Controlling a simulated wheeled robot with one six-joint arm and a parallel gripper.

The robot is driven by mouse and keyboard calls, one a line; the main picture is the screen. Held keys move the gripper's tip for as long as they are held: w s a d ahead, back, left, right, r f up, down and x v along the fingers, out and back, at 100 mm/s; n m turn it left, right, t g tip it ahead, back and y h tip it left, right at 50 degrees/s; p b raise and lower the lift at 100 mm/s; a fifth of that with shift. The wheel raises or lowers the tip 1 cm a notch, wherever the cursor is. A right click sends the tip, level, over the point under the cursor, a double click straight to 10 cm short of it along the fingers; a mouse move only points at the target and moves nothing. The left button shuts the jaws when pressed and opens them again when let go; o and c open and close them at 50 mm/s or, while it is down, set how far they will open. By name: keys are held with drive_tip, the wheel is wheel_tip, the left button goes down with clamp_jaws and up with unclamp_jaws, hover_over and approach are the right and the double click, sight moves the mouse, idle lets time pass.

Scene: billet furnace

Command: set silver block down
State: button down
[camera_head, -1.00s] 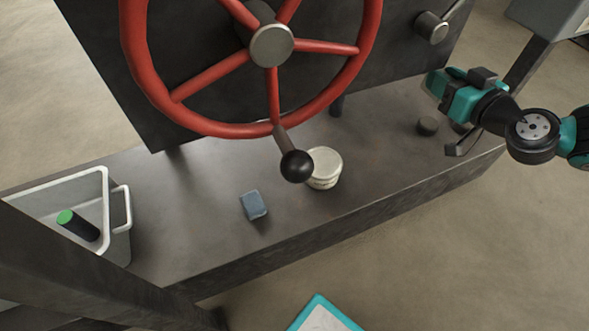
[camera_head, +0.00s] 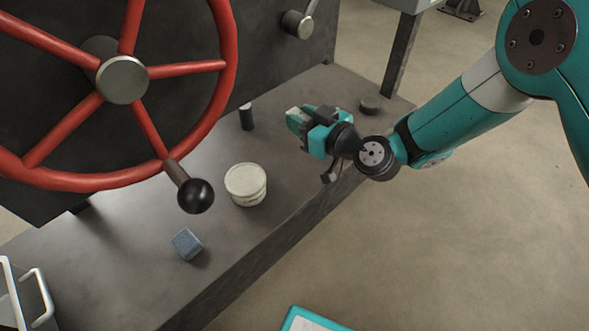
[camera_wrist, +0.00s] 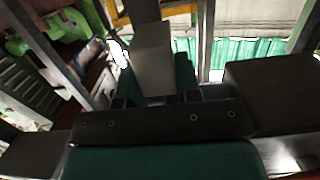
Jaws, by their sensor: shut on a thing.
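The silver block (camera_wrist: 152,58) is a plain grey box held in my gripper; it stands out in the middle of the wrist view. In the head view its light end (camera_head: 292,114) seems to show at the tip of my gripper (camera_head: 302,121). My gripper is shut on the block, above the far right part of the dark bench (camera_head: 120,262). The jaws point left, toward the red wheel. I cannot tell the block's exact height above the bench.
A white lidded tub (camera_head: 246,186), a blue-grey block (camera_head: 187,244), a dark upright cylinder (camera_head: 247,117) and a dark disc (camera_head: 370,104) stand on the bench. A red handwheel (camera_head: 228,95) with a black knob overhangs it. A light crate (camera_head: 12,290) stands at left.

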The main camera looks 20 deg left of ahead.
sight(301, 174)
wheel_tip(301, 174, down, 15)
drive_tip(key=b, duration=0.7)
drive_tip(key=shift+r, duration=0.25)
drive_tip(key=c, duration=0.8)
unclamp_jaws()
